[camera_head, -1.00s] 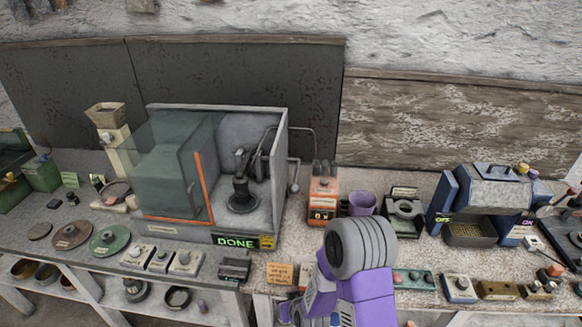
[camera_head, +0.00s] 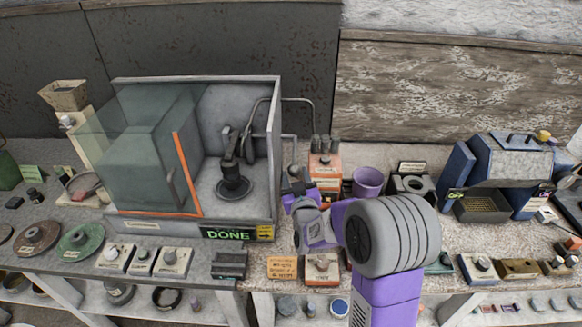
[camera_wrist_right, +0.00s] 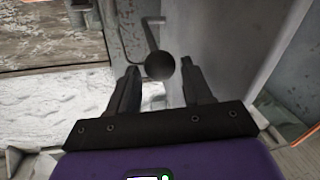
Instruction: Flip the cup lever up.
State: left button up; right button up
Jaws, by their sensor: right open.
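The lever's round dark knob (camera_wrist_right: 160,66) shows in the right wrist view, on a thin rod that runs up from it beside the grey machine wall. The knob lies between the two fingers of my right gripper (camera_wrist_right: 160,82), which are open and apart, with gaps on both sides of it. In the head view my right gripper (camera_head: 293,188) is at the right side of the grey cabinet (camera_head: 274,130). My left gripper is not in view.
The cabinet has a glass door (camera_head: 150,155) with an orange edge and a lit DONE sign (camera_head: 228,234). An orange box (camera_head: 325,172) and a purple cup (camera_head: 367,182) stand close to the right of my gripper. Small control boxes line the bench front.

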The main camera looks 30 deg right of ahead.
aim_at(293, 166)
jog(key=shift+x, duration=2.65)
grip_shut()
